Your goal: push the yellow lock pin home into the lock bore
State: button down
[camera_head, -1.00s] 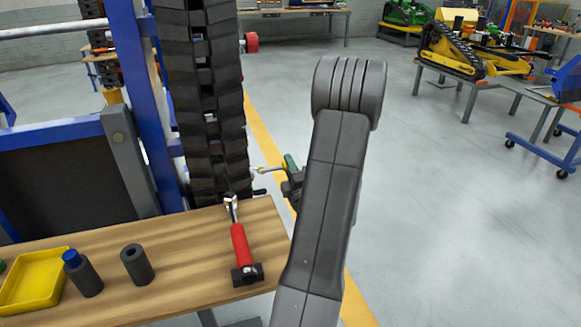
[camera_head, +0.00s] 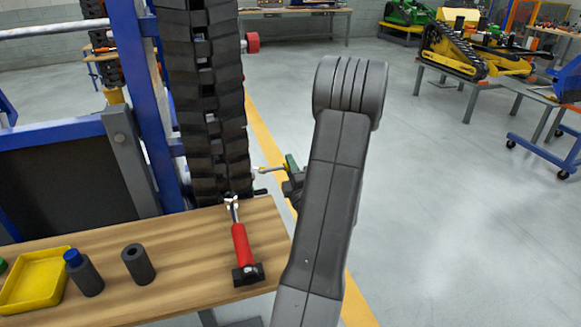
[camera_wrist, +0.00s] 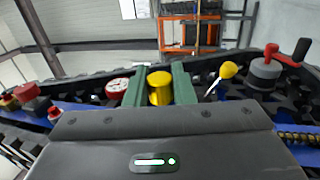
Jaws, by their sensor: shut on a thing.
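My gripper (camera_wrist: 159,88) has two green fingers, shut on the yellow lock pin (camera_wrist: 160,90) in the wrist view. The pin's rounded yellow end shows between the fingers, and the rest of it is hidden. The lock bore cannot be made out, so how far the pin sits in it cannot be told. In the head view, my arm hides most of the gripper. Only a green finger (camera_head: 291,163) and a dark part show left of the arm, close to the track (camera_head: 205,100).
In the wrist view, a red-rimmed gauge (camera_wrist: 117,87) is left of the fingers. A yellow-knobbed lever (camera_wrist: 228,70) and a red-handled valve (camera_wrist: 271,66) are to the right. In the head view, a bench (camera_head: 190,250) holds a red-handled tool (camera_head: 241,245), dark cylinders and a yellow tray (camera_head: 20,298).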

aim_at(280, 167)
jog(key=shift+s+a, duration=0.1)
jog(key=shift+a, duration=0.35)
jog(key=shift+s+a, duration=0.1)
jog(key=shift+a, duration=0.2)
jog(key=shift+s+a, duration=0.3)
jog(key=shift+a, duration=0.45)
jog(key=shift+w+d, duration=0.1)
jog(key=shift+d, duration=0.1)
jog(key=shift+w+d, duration=0.3)
jog(key=shift+d, duration=0.55)
jog(key=shift+s+a, duration=0.2)
jog(key=shift+a, duration=0.35)
jog(key=shift+s+a, duration=0.15)
jog(key=shift+a, duration=0.35)
dwell(1.1)
jog(key=c, duration=1.1)
grip_release()
jog(key=shift+c, duration=0.2)
